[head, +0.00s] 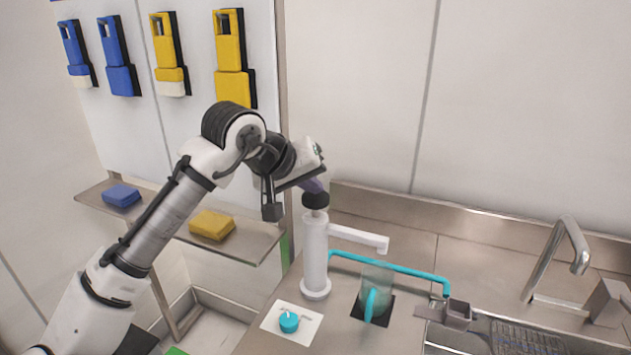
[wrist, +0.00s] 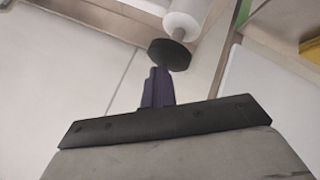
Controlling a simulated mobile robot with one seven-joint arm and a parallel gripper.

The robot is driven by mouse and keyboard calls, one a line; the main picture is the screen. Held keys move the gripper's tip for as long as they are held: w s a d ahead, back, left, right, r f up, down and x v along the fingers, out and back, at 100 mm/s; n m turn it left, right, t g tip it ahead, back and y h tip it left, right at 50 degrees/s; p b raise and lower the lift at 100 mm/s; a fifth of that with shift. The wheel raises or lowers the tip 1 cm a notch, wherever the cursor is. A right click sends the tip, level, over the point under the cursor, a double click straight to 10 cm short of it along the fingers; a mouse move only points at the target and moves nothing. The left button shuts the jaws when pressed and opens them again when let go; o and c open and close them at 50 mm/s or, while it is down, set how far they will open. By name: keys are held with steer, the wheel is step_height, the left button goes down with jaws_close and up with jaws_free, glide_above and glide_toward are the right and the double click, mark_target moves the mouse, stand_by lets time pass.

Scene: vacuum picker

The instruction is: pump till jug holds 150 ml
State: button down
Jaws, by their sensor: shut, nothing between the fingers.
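The white pump (head: 315,255) stands upright on the steel counter, with a spout reaching right. Its black knob (head: 315,200) is on top of the rod; the knob also shows in the wrist view (wrist: 170,54). My gripper (head: 314,187) is shut and empty, with its purple fingers at the top of the knob. In the wrist view the fingertips (wrist: 159,72) meet the knob's edge; I cannot tell if they press on it. A clear jug (head: 377,280) with a teal handle stands on a black square below the spout. Its liquid level is not readable.
A teal dial (head: 289,321) on a white plate is in front of the pump. A teal tube (head: 400,268) runs behind the jug to a grey block (head: 457,314) by the sink. A shelf (head: 255,243) with blue and yellow blocks is at left.

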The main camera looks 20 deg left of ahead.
steer(key=shift+f, duration=0.4)
stand_by(0.4)
steer(key=shift+r+p, duration=1.95)
steer(key=shift+r, duration=0.65)
steer(key=shift+r+p, duration=1.2)
steer(key=shift+r, duration=1.25)
